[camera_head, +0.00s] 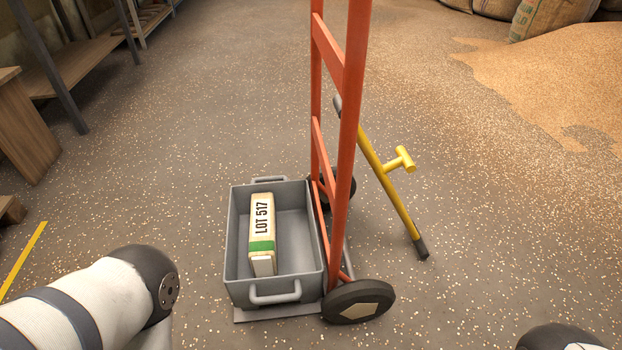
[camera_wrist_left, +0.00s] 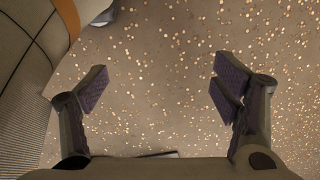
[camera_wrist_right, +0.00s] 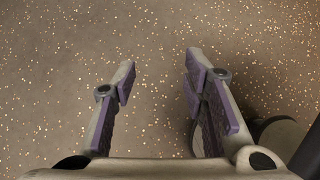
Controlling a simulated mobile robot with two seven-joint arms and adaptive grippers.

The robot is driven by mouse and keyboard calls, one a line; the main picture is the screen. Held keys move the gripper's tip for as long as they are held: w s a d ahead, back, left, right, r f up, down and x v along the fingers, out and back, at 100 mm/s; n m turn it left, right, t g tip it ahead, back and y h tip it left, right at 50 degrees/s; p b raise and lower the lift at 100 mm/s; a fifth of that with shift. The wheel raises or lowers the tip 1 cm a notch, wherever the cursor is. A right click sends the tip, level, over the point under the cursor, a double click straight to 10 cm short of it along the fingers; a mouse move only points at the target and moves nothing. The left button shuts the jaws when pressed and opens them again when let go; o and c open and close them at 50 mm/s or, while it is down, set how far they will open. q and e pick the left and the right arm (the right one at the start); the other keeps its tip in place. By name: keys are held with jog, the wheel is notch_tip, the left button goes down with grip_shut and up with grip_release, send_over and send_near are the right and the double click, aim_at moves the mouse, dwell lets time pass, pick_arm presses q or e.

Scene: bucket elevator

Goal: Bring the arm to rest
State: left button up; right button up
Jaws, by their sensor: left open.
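My left gripper (camera_wrist_left: 158,88) is open and empty in the left wrist view, its two padded fingers wide apart above the speckled floor. My right gripper (camera_wrist_right: 158,75) is open and empty in the right wrist view, also over bare floor. In the head view my left arm comes in at the lower left, and its gripper is out of the picture. Only a small dark part of my right arm shows at the lower right edge. Both grippers are apart from any object.
Spilled grain (camera_head: 550,85) and sacks (camera_head: 545,15) lie upper right; shelves (camera_head: 75,60) stand left.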

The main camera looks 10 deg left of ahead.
pick_arm(q)
jog(key=s+a+r+g, duration=0.1)
jog(key=s+r+g, duration=0.5)
jog(key=s, duration=0.5)
jog(key=s+a+r+g, duration=0.1)
jog(key=s+r+g, duration=0.2)
jog(key=s+r, duration=0.7)
jog(key=w+r+t+p, duration=0.3)
jog(key=w+r+p, duration=0.4)
jog(key=r+p, duration=0.5)
jog(key=w+r+t+p, duration=0.3)
jog(key=w+r+p, duration=0.5)
jog(key=r+p, duration=0.5)
jog(key=p, duration=0.5)
jog(key=shift+w+t, duration=0.15)
jog(key=shift+t, duration=0.15)
pick_arm(e)
jog(key=w+r+t, duration=0.2)
jog(key=w+r, duration=0.3)
jog(key=r, duration=0.4)
jog(key=w+r+t, duration=0.2)
jog(key=w+r, duration=0.3)
jog(key=r, duration=0.4)
jog(key=w+r+t, duration=0.2)
jog(key=w+r, duration=0.3)
jog(key=r, duration=0.4)
jog(key=shift+w+d+r, duration=0.15)
jog(key=shift+w+r, duration=0.05)
jog(key=shift+w, duration=0.05)
